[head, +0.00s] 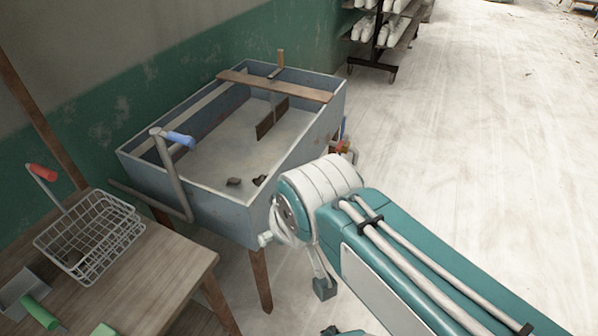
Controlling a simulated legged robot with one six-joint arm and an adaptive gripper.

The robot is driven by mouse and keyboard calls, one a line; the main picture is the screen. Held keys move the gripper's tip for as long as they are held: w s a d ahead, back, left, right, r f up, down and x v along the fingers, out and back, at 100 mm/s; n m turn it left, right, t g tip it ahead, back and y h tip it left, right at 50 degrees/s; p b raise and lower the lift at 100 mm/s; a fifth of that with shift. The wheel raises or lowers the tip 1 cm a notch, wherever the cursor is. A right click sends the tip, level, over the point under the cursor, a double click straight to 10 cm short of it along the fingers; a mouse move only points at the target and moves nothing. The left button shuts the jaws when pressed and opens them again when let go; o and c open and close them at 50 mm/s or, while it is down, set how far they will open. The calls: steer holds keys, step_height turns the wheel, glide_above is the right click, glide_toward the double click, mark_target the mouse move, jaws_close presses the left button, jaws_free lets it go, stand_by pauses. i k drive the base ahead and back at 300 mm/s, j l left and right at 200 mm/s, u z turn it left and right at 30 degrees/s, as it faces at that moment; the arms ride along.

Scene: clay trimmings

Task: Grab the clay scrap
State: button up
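Two small dark lumps that look like clay scraps lie on the pale floor of a blue-grey trough, near its front right corner. One lump (234,182) lies left of the other (259,180), which is close to my arm in the picture. The trough (222,214) stands on wooden legs against the wall. My teal and white arm reaches in from the lower right, and its rounded joint is beside the trough's right front corner. I cannot make out gripper fingers; the end of the arm is hidden or out of view.
A wire basket (112,222) with a red handle and a brownish lump inside stands on a wooden table (165,270). Green-handled tools (38,312) lie there. Floor at right is clear.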

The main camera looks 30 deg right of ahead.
mark_target(258, 182)
steer(key=l+z, duration=0.1)
steer(key=z, duration=0.3)
steer(key=k, duration=0.5)
steer(key=k+u, duration=0.1)
steer(key=u, duration=1.15)
steer(key=i+l, duration=0.15)
steer(key=l, duration=0.3)
steer(key=i+l+u, duration=0.15)
steer(key=l, duration=0.3)
steer(key=i+l, duration=0.1)
steer(key=l, duration=0.35)
steer(key=i+l+u, duration=0.1)
steer(key=l, duration=0.35)
steer(key=i+l, duration=0.1)
steer(key=l, duration=0.4)
steer(key=i+l, duration=0.15)
steer(key=l, duration=0.35)
steer(key=i+l, duration=0.1)
steer(key=l, duration=0.45)
steer(key=i+l, duration=0.1)
steer(key=l, duration=0.4)
